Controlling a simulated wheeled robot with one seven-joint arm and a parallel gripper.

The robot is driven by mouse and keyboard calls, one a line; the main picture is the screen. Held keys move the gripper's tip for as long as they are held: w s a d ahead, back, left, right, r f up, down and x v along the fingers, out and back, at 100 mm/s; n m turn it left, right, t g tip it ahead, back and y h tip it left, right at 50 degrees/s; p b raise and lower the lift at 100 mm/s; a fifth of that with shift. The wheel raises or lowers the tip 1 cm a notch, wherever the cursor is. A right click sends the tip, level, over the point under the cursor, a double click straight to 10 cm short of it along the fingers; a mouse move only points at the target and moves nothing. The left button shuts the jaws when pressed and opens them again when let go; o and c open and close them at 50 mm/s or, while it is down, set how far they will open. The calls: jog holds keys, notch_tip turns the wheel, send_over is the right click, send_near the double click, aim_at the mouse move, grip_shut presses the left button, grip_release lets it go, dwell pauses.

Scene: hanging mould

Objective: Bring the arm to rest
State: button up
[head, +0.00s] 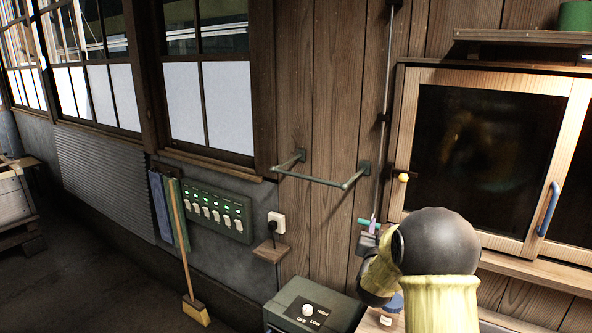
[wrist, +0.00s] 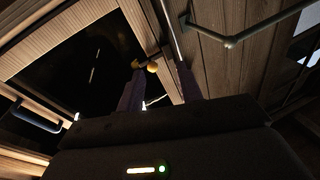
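My arm, yellow with a dark round joint, rises at the lower right of the head view. My gripper (wrist: 160,80) points up in the wrist view, its two purplish fingers apart with nothing held between them. In the head view most of the gripper is hidden behind the arm; a small grey part with teal and pink pieces (head: 369,226) shows just left of it, and I cannot tell what it is. A yellow knob (head: 403,178) on the wooden-framed cabinet door (head: 480,85) is above the arm; the knob (wrist: 152,67) also shows beyond the fingertips in the wrist view.
A green rail (head: 315,181) sticks out from the plank wall, left of the arm. A green control box (head: 310,308) with a dial stands below. A vertical rod (head: 386,95) runs beside the cabinet. A broom (head: 184,250) leans farther left.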

jog(key=s+a+f+n+g+y, duration=0.2)
jog(key=s+a+f+g+y, duration=0.15)
jog(key=s, duration=0.35)
jog(key=s+a+f+n+g+y, duration=0.2)
jog(key=s+a+f+g, duration=0.2)
jog(key=s+f, duration=0.15)
jog(key=s+f+g, duration=0.1)
jog(key=s+g, duration=0.1)
jog(key=s, duration=0.5)
jog(key=s+a+f+n+g, duration=0.1)
jog(key=s+g, duration=0.2)
jog(key=s, duration=0.4)
jog(key=s+a+f+g+y, duration=0.1)
jog(key=s+f+g, duration=0.1)
jog(key=s, duration=0.6)
jog(key=shift+a+n+g, duration=0.25)
jog(key=shift+n+g, duration=0.15)
jog(key=shift+g, duration=0.15)
